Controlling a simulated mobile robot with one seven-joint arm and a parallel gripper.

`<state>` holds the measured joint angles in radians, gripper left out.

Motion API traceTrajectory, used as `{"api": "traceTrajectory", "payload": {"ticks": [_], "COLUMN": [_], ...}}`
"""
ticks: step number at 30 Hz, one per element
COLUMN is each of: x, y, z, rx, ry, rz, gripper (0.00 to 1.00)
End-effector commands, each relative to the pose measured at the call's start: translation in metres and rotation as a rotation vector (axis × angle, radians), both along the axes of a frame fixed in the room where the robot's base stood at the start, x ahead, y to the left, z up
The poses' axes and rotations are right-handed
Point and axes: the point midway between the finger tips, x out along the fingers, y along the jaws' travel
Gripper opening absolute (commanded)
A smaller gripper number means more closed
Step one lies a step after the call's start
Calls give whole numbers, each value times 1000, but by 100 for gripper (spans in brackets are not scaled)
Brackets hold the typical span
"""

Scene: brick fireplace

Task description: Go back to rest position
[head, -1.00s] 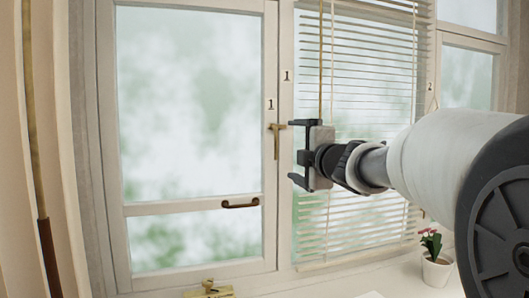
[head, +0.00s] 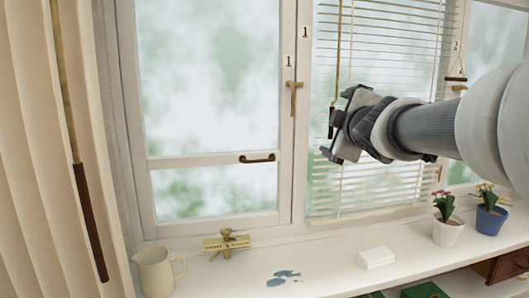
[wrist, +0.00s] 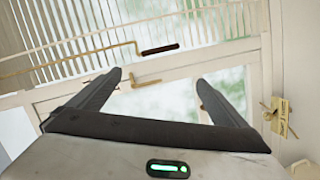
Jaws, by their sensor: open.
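My gripper (head: 335,122) is on the arm that reaches in from the right in the head view. It is in front of the blind and to the right of the left window's brass latch (head: 293,97). Its two dark fingers are spread apart. In the wrist view my gripper (wrist: 158,78) shows nothing between its fingers. The blind's wand with its dark handle (wrist: 160,49) shows beyond the fingertips there; I cannot tell the distance.
The white slatted blind (head: 385,60) hangs behind my gripper. On the sill (head: 215,285) stand a cream jug (head: 155,271), a brass fitting (head: 226,243), a white box (head: 376,258), a white flowerpot (head: 447,232) and a blue flowerpot (head: 490,221). A beige curtain (head: 30,150) hangs at left.

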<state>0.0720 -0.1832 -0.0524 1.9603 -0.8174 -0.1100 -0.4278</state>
Motion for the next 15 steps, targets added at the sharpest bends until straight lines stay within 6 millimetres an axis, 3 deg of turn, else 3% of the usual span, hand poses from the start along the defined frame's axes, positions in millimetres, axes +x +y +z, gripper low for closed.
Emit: {"api": "traceTrajectory", "payload": {"ticks": [1, 6, 11, 15], "x": [-31, -128, -215, -286], "y": [-8, -14, 9, 38], "z": [-17, -104, -179, -232], "rx": [127, 525, 801, 983], "ry": [59, 301, 522, 712], "rz": [-83, -336, -508, -631], "gripper": [97, 97, 97, 97]}}
